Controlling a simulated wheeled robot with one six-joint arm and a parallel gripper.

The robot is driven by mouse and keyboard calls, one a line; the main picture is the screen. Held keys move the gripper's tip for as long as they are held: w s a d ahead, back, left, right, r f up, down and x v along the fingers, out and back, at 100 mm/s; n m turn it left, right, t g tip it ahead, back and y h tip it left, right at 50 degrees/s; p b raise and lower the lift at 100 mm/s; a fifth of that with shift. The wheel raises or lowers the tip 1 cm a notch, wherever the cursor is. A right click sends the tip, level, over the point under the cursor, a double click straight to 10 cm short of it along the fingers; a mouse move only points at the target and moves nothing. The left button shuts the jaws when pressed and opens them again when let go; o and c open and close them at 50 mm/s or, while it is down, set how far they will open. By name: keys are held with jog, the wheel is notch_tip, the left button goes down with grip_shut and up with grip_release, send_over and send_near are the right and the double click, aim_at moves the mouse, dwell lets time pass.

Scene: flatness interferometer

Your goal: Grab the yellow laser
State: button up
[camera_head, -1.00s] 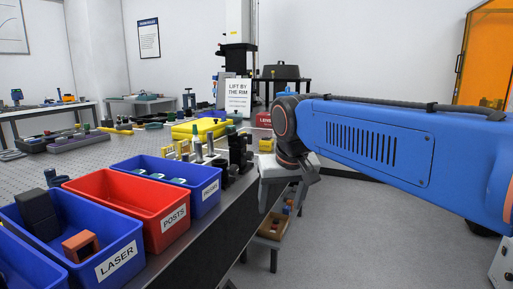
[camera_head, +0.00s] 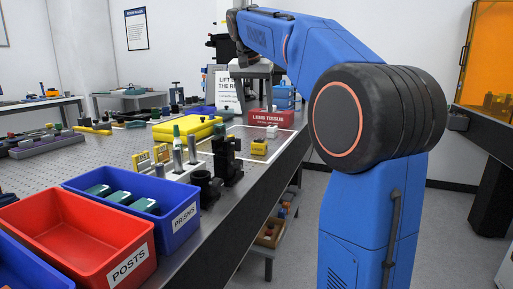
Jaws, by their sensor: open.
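A small yellow block (camera_head: 259,147), which looks like the yellow laser, sits on a pale outlined patch near the right edge of the long perforated bench. Two yellow labelled pieces (camera_head: 152,157) stand farther left, behind the blue prisms bin. My gripper (camera_head: 251,70) is at the end of my blue arm, raised above the far part of the bench, behind and above the small yellow block and well apart from it. It is open, with nothing seen in it. Its fingertips are small and hard to make out.
A posts holder with black mounts (camera_head: 226,155) stands left of the small block. A red lens tissue box (camera_head: 265,117) is behind it, and a large yellow case (camera_head: 187,129) lies to the left. A red posts bin (camera_head: 80,235) and blue prisms bin (camera_head: 175,220) are in front.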

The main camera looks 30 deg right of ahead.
aim_at(259, 141)
jog(key=x, duration=1.2)
jog(key=shift+a+x, duration=0.25)
jog(key=shift+x, duration=1.1)
jog(key=shift+a+x, duration=0.2)
jog(key=shift+x, duration=1.1)
jog(key=shift+w, duration=0.1)
jog(key=shift+c, duration=0.6)
grip_shut()
